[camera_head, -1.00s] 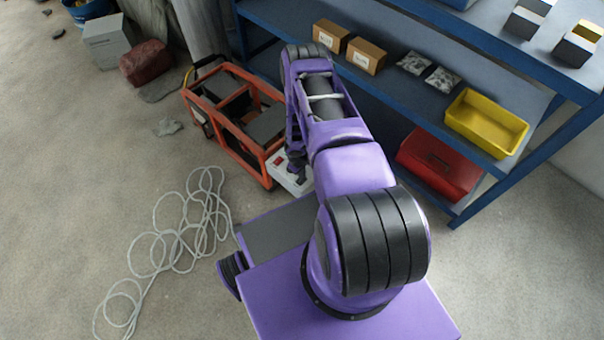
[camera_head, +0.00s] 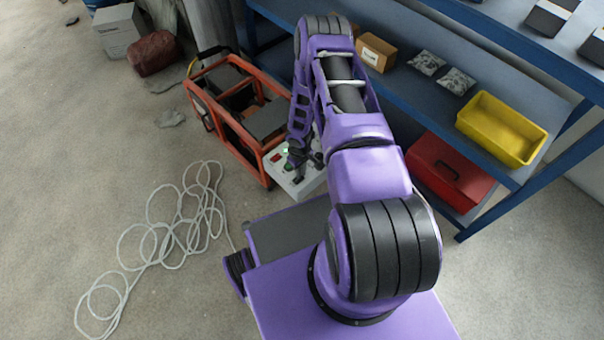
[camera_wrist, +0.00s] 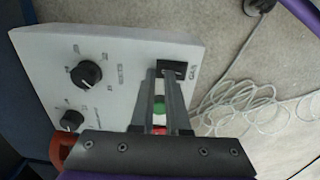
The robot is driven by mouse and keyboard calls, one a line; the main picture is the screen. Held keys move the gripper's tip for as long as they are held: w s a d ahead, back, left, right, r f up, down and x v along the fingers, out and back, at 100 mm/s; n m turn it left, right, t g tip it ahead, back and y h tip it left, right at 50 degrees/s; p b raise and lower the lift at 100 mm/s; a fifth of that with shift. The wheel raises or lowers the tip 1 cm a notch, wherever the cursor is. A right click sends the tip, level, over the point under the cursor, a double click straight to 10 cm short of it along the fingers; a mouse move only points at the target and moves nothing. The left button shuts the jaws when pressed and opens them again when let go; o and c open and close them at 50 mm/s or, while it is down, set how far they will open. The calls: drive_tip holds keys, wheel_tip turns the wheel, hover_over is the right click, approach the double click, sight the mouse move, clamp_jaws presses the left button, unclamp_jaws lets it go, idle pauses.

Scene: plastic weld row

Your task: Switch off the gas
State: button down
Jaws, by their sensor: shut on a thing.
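The pale control box (camera_wrist: 125,60) has two black dial knobs, a green part (camera_wrist: 158,104) and a red part (camera_wrist: 158,130). The black switch marked GAS (camera_wrist: 174,70) is near the box's right edge in the wrist view. My gripper (camera_wrist: 162,72) is at this switch, shut on it; its fingers partly hide it, so I cannot tell its position. In the head view the box (camera_head: 305,184) stands on the floor beside the orange-framed machine (camera_head: 236,138), with my gripper (camera_head: 298,160) over it. The arm covers part of it.
A loose white cable (camera_head: 165,232) lies in coils on the floor at left. A blue shelf unit (camera_head: 540,177) stands at right with a yellow bin (camera_head: 502,128), a red box (camera_head: 447,172) and cartons (camera_head: 376,52). The floor at far left is open.

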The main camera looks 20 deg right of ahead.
drive_tip(key=shift+f, duration=0.55)
drive_tip(key=shift+s+a, duration=0.3)
drive_tip(key=shift+a, duration=0.65)
drive_tip(key=shift+r, duration=0.15)
wheel_tip(320, 180, up, 15)
drive_tip(key=d+p, duration=0.1)
drive_tip(key=p, duration=0.3)
drive_tip(key=shift+w+d, duration=0.15)
drive_tip(key=shift+w, duration=0.1)
